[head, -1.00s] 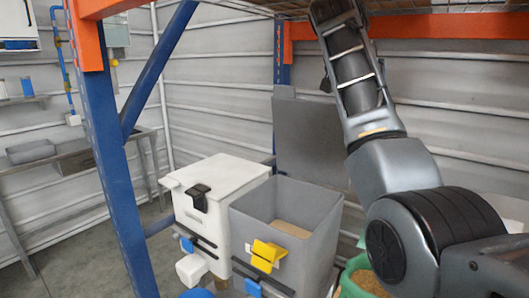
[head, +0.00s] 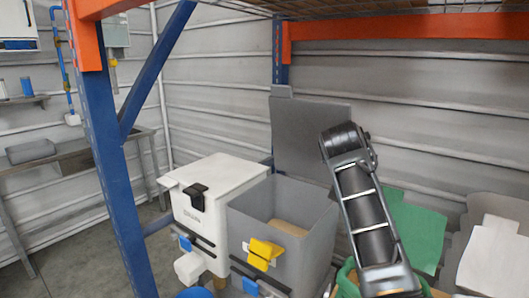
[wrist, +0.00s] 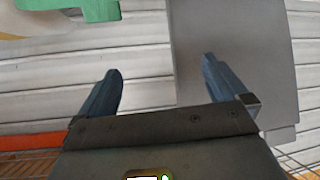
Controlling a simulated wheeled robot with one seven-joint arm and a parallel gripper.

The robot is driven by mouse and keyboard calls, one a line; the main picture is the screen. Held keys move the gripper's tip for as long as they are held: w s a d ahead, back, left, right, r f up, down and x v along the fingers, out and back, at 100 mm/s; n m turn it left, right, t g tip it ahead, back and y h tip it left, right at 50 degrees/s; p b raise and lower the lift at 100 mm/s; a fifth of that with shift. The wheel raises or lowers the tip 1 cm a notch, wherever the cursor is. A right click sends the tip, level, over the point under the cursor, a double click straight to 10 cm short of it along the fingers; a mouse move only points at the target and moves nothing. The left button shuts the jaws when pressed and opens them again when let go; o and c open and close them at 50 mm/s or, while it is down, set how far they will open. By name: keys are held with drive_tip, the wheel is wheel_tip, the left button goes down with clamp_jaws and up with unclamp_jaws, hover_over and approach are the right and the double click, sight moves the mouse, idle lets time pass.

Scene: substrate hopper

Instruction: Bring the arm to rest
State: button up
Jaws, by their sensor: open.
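My gripper (wrist: 160,78) is open in the wrist view, with nothing between its two dark blue fingers. The wrist view appears upside down, with wall panels and a grey raised panel behind the fingers. In the head view my arm rises from the bottom right in front of the wall, just right of the grey hopper (head: 328,218). I cannot make out the fingers there. The grey hopper is open, with tan material low inside. Its grey lid (head: 310,130) stands upright behind it. My arm hides part of the green bucket (head: 346,275).
A white hopper (head: 225,180) with a black latch stands shut, left of the grey one. A yellow part (head: 262,252) is on the grey hopper's front. A blue rack post (head: 112,170) and an orange beam (head: 410,26) frame the space. White sacks (head: 492,255) lie at right.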

drive_tip(key=s+f+n+y, duration=0.15)
drive_tip(key=s+f, duration=0.45)
drive_tip(key=f, duration=0.7)
drive_tip(key=s+f+n+t+y, duration=0.1)
drive_tip(key=s+f, duration=0.7)
drive_tip(key=s, duration=0.4)
drive_tip(key=s+f+n+t+y, duration=0.1)
drive_tip(key=s+f+n+y, duration=0.1)
drive_tip(key=s+f, duration=0.8)
drive_tip(key=s+r+t, duration=0.1)
drive_tip(key=s+r, duration=0.2)
drive_tip(key=s, duration=0.7)
drive_tip(key=s+r+y, duration=0.1)
drive_tip(key=s+r, duration=0.2)
drive_tip(key=s, duration=0.7)
drive_tip(key=s+r+t, duration=0.1)
drive_tip(key=s+r, duration=0.2)
drive_tip(key=s, duration=0.8)
drive_tip(key=s+r, duration=0.6)
drive_tip(key=r, duration=0.1)
drive_tip(key=shift+s+a+r, duration=0.15)
drive_tip(key=shift+r, duration=0.1)
